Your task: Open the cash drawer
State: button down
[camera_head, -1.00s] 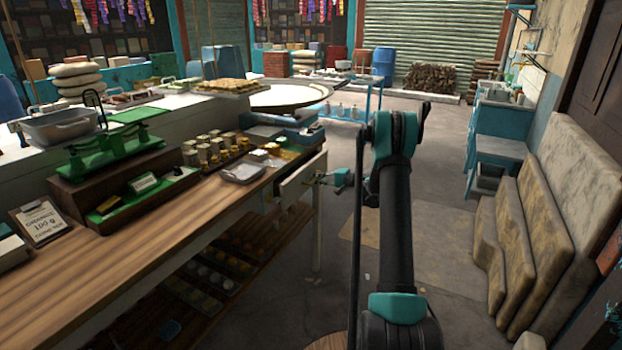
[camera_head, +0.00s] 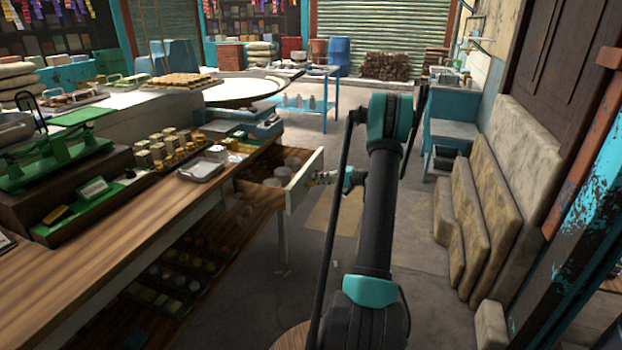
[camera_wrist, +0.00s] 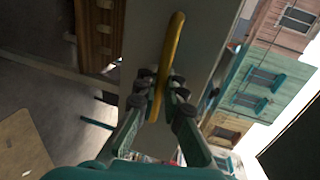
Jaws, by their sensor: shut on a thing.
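The cash drawer (camera_head: 304,181) is a pale drawer at the right end of the wooden counter. In the head view it stands pulled out, and pale round things show inside it. My gripper (camera_head: 322,178) is at the drawer's front, partly hidden behind my arm. In the wrist view my gripper (camera_wrist: 160,92) is shut on a yellow handle (camera_wrist: 171,45), with a finger on each side of it. The handle runs along the pale drawer front (camera_wrist: 200,40).
The wooden counter (camera_head: 130,235) carries a green scale (camera_head: 55,150), a metal tray (camera_head: 202,170) and small jars. Beige slabs (camera_head: 490,215) lean against the right wall.

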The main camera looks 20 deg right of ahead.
jog(key=shift+s+d, duration=0.1)
jog(key=shift+d, duration=0.1)
jog(key=c, duration=1.9)
grip_release()
jog(key=v, duration=1.2)
